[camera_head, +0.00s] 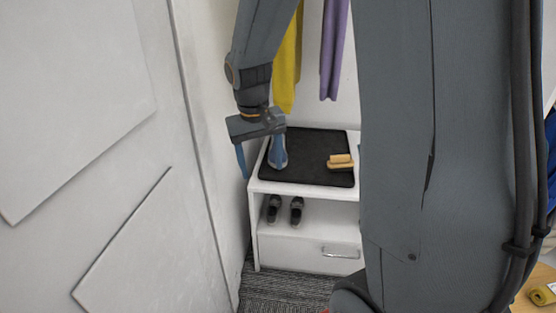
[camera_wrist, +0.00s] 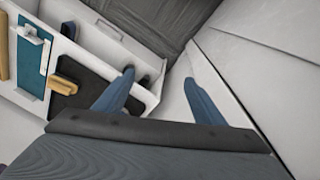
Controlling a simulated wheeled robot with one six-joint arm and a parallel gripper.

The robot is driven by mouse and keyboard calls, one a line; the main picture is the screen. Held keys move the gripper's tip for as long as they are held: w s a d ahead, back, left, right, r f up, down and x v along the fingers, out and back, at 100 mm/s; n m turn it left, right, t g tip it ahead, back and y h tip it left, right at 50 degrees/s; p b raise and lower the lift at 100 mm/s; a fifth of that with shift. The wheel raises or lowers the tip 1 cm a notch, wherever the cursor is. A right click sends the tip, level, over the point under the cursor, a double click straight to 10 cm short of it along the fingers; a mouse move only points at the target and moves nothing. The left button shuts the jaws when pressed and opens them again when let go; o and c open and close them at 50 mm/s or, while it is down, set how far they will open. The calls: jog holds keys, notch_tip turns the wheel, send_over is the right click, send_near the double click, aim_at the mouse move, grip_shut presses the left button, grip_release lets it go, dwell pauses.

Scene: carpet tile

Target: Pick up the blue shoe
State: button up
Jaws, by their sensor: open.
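My gripper (camera_head: 261,165) is open and empty, pointing down beside the cabinet's left side. A small dark blue shape shows at the left fingertip, perhaps the shoe, mostly hidden.
A wooden brush (camera_head: 340,161) lies on the mat's right side; it also shows in the wrist view (camera_wrist: 67,88). A pair of dark shoes (camera_head: 285,209) stands on the shelf below. Yellow (camera_head: 287,60) and purple (camera_head: 333,50) garments hang behind. A white wall is close on the left.

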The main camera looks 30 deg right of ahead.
jog(key=w+d+f+m+h+b, duration=0.1)
jog(key=w+d+f+b, duration=0.3)
jog(key=w, duration=0.7)
jog(key=w+d+f+m+t+h+b, duration=0.1)
jog(key=w+d+f+b, duration=0.3)
jog(key=w, duration=0.8)
jog(key=w+d+f+m+h+b, duration=0.2)
jog(key=w+d+b, duration=0.5)
jog(key=w, duration=0.5)
jog(key=shift+d+f+m+t+h, duration=0.15)
jog(key=shift+d+f+m, duration=0.1)
jog(key=shift+d+f, duration=0.4)
jog(key=shift+d+f+m+t+h, duration=0.15)
jog(key=shift+d+f+m, duration=0.2)
jog(key=shift+d, duration=0.4)
jog(key=b+x, duration=0.1)
jog(key=x, duration=0.6)
jog(key=shift+s+b, duration=0.2)
jog(key=shift+b, duration=0.2)
jog(key=c, duration=1)
